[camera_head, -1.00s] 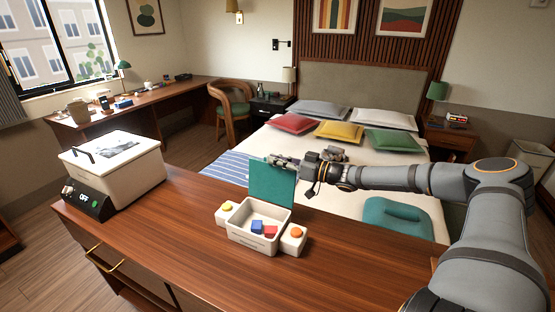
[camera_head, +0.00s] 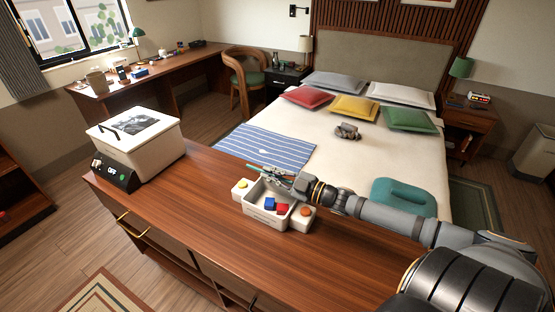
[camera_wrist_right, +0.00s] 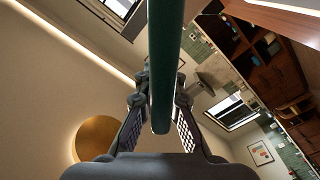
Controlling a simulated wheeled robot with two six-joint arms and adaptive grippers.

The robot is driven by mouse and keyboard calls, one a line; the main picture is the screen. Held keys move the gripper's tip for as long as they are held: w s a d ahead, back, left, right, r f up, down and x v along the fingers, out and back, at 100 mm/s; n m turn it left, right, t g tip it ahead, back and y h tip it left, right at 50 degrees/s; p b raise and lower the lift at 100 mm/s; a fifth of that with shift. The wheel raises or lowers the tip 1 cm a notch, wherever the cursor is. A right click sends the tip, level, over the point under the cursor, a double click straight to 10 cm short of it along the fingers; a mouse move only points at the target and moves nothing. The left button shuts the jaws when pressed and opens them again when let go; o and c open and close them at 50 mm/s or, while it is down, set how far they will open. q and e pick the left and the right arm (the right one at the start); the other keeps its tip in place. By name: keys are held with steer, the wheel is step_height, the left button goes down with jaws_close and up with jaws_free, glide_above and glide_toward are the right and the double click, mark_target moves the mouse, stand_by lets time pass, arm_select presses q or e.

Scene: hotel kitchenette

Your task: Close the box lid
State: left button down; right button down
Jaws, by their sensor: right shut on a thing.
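The small white box (camera_head: 262,217) stands on the wooden counter. A blue block (camera_head: 270,203) and a red block (camera_head: 282,209) lie inside it. Its teal lid (camera_head: 277,172) shows nearly edge-on above the back of the box, and the box is still open at the front. My right gripper (camera_head: 292,178) is at the lid, above the right rear of the box. In the right wrist view the lid (camera_wrist_right: 163,70) is a dark green bar between the fingers, and the gripper (camera_wrist_right: 160,115) is shut on it. My left gripper is out of view.
Side ledges with a yellow button (camera_head: 243,184) and an orange button (camera_head: 306,211) flank the box. A larger white appliance (camera_head: 140,145) stands at the counter's left end. The counter between them is clear. A bed (camera_head: 330,155) lies behind.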

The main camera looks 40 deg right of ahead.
steer(key=s+a+f+n+b, duration=0.2)
steer(key=a+f+n+b, duration=0.3)
steer(key=f+n, duration=0.3)
steer(key=shift+s+f+n, duration=0.25)
steer(key=shift+f+n, duration=0.05)
steer(key=shift+f, duration=0.7)
steer(key=shift+a, duration=0.1)
steer(key=c, duration=1.5)
jaws_free()
steer(key=shift+o, duration=0.2)
